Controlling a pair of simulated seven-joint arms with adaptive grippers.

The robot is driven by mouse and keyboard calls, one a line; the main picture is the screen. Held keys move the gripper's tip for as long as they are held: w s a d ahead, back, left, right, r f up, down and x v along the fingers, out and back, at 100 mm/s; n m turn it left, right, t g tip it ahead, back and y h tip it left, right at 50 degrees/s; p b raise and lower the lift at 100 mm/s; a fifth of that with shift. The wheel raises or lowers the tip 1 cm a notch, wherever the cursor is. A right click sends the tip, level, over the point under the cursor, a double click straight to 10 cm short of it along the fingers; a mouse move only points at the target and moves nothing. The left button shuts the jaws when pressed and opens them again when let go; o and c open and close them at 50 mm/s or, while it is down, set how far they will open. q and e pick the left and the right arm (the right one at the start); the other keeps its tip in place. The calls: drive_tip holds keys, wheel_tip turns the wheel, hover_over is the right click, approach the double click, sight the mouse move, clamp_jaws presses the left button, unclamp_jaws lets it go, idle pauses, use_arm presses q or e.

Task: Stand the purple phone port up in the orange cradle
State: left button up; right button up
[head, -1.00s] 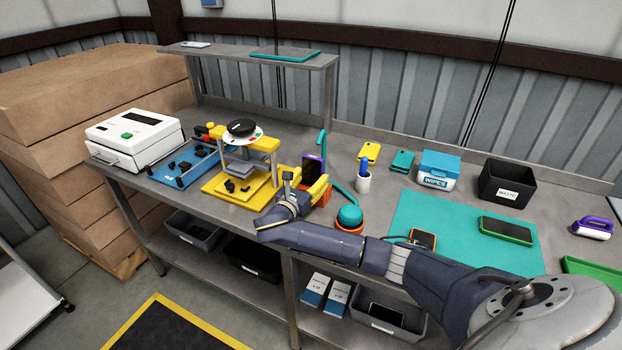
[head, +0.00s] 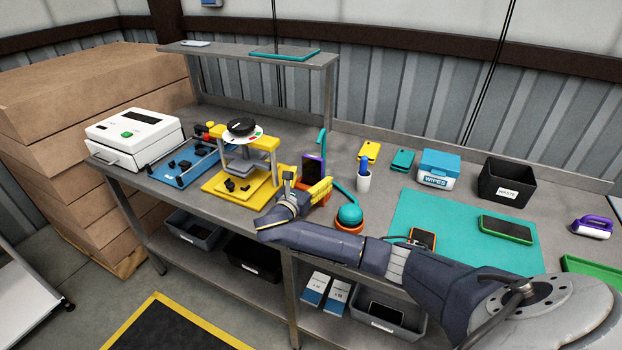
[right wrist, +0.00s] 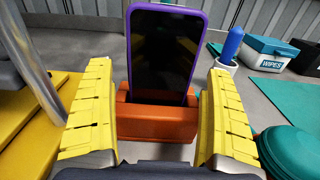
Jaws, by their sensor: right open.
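The purple phone (head: 313,167) stands upright, leaning slightly back, with its lower end in the slot of the orange cradle (right wrist: 157,122). My right gripper (head: 306,184) is open, with one yellow finger on each side of the phone and cradle. In the right wrist view, gaps show between the fingers of this gripper (right wrist: 159,78) and the phone. The head view shows little of the cradle behind the fingers. My left gripper is not in view.
A yellow press (head: 240,165) stands close to the left of the cradle. A teal dome on an orange base (head: 349,216) and a white pen cup (head: 363,182) are close on the right. A teal mat (head: 460,230) lies further right.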

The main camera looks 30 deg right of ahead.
wheel_tip(320, 180, up, 10)
idle(0.8)
idle(0.3)
